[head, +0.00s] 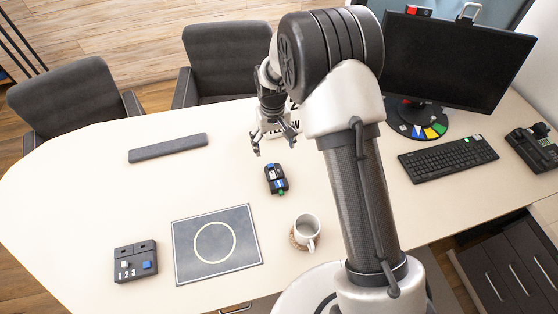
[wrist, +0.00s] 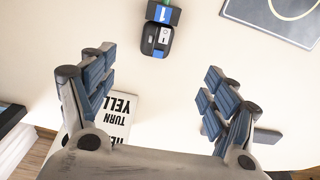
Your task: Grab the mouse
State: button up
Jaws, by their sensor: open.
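The mouse (head: 276,179) is a small black object with blue and green parts, lying on the pale desk near its middle. In the wrist view the mouse (wrist: 157,40) shows at the top centre, beyond the fingertips and partly cut off by the frame edge. My gripper (head: 274,143) is open and empty, just behind the mouse in the head view and apart from it. In the wrist view my gripper (wrist: 158,72) has its two blue-padded fingers spread wide, with bare desk between them.
A dark mat with a circle (head: 190,270), a mug (head: 306,230) and a button box (head: 135,263) stand nearer. A grey bar (head: 168,148) lies to the left. A printed card (wrist: 121,113) is by the left finger. Keyboard (head: 448,158) and monitor (head: 455,62) are right.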

aim_at(275, 174)
notch_tip(275, 174, down, 14)
jog(key=b, duration=0.2)
jog(key=shift+w+r+b, duration=0.1)
jog(key=shift+w+b, duration=0.05)
jog(key=shift+b, duration=0.15)
jog(key=shift+d+f+b, duration=0.2)
jog(key=shift+f+b, duration=0.55)
jog(key=shift+f, duration=1.95)
jog(key=shift+r, duration=0.1)
jog(key=c, duration=1.2)
